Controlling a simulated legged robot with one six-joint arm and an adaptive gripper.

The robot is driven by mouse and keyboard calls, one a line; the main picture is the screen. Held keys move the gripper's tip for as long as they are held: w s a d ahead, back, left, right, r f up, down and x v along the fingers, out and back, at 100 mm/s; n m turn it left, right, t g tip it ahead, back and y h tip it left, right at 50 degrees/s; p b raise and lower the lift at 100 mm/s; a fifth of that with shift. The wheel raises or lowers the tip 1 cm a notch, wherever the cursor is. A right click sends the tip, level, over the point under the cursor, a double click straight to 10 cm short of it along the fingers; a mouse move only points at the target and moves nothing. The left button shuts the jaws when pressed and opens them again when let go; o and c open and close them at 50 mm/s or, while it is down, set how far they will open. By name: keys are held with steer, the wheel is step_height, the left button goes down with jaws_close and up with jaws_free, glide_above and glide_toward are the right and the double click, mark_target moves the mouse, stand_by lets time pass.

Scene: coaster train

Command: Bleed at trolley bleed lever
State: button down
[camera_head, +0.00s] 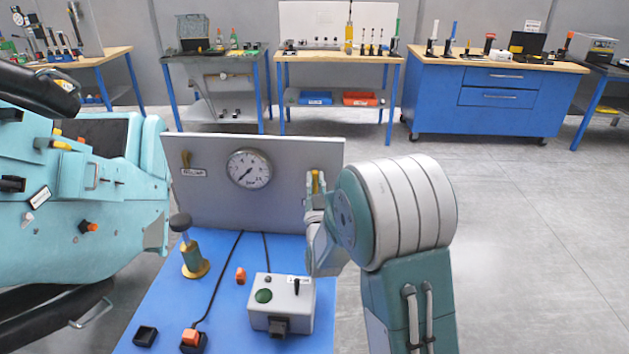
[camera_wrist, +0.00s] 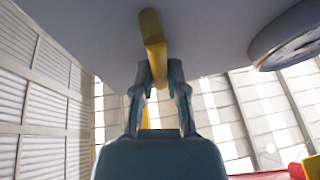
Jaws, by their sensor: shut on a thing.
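The bleed lever is a yellow handle (camera_head: 315,182) at the right end of the trolley's upright grey panel (camera_head: 222,205). In the wrist view the yellow lever (camera_wrist: 153,42) comes out of the panel face, and its end runs between my two fingers. My gripper (camera_head: 317,192) is shut on this lever, with a finger on either side of it; it also shows in the wrist view (camera_wrist: 159,78). My wrist and forearm hide the panel's lower right part. A round pressure gauge (camera_head: 249,169) sits on the panel, left of the lever.
The blue trolley top (camera_head: 222,290) carries a grey box with a green button (camera_head: 282,303), a knobbed brass post (camera_head: 192,255) and cables. A teal coaster car (camera_head: 85,190) stands close left. Floor at right is clear.

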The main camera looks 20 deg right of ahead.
mark_target(314, 143)
steer(key=shift+f, duration=0.25)
steer(key=c, duration=0.7)
jaws_free()
steer(key=shift+o, duration=0.2)
steer(key=shift+r, duration=0.15)
step_height(314, 143, up, 10)
steer(key=shift+w+f, duration=0.1)
steer(key=shift+s+a+r+g, duration=0.25)
steer(key=shift+s+g, duration=0.05)
steer(key=shift+s, duration=0.05)
steer(key=s+a+f+g+y, duration=0.1)
steer(key=s+g, duration=0.4)
steer(key=s, duration=0.6)
steer(key=s+a+f+n+g+y, duration=0.1)
steer(key=s+f+g, duration=0.3)
steer(key=s, duration=0.8)
steer(key=s+a+f+n+g+y, duration=0.1)
steer(key=s+f+g, duration=0.2)
steer(key=s+g, duration=0.3)
steer(key=s, duration=0.5)
steer(key=shift+s+f+g+y, duration=0.25)
steer(key=shift+s+g+y, duration=0.1)
steer(key=shift+g+y, duration=0.05)
